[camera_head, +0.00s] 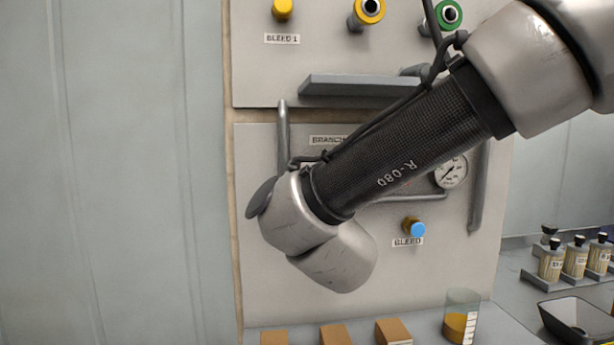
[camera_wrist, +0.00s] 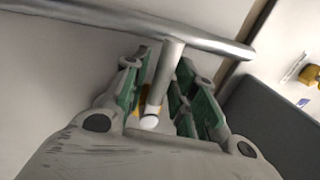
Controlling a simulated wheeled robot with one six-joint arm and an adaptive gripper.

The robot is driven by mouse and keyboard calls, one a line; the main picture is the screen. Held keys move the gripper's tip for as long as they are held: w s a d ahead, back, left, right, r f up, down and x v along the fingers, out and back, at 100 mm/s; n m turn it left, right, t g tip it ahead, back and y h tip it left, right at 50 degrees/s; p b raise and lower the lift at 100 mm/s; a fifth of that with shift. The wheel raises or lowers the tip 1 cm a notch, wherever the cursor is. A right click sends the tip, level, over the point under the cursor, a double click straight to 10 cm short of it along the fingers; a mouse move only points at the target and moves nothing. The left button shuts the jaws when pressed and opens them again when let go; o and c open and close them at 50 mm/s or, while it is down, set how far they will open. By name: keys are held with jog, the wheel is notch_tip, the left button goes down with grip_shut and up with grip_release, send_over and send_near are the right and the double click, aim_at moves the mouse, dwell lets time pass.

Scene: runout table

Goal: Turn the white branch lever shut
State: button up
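In the wrist view my gripper (camera_wrist: 159,88) shows its two fingers with green pads, spread apart. A pale stem with a white rounded end (camera_wrist: 149,123) lies in the gap between them; it looks like the white branch lever. I cannot tell whether either pad touches it. The stem meets a grey pipe (camera_wrist: 205,42) that crosses above the fingertips. In the head view my arm hides both the gripper and the lever, and partly covers the branch label (camera_head: 327,140) on the panel.
A grey shelf (camera_head: 350,85) juts out above the branch label. A pressure gauge (camera_head: 451,172) and a blue-ended bleed knob (camera_head: 416,227) are right of my forearm. Below stand brown blocks (camera_head: 334,334) and a beaker (camera_head: 460,318). Bottles (camera_head: 575,260) stand at the right.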

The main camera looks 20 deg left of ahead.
jog(key=shift+s, duration=0.1)
jog(key=v, duration=1.2)
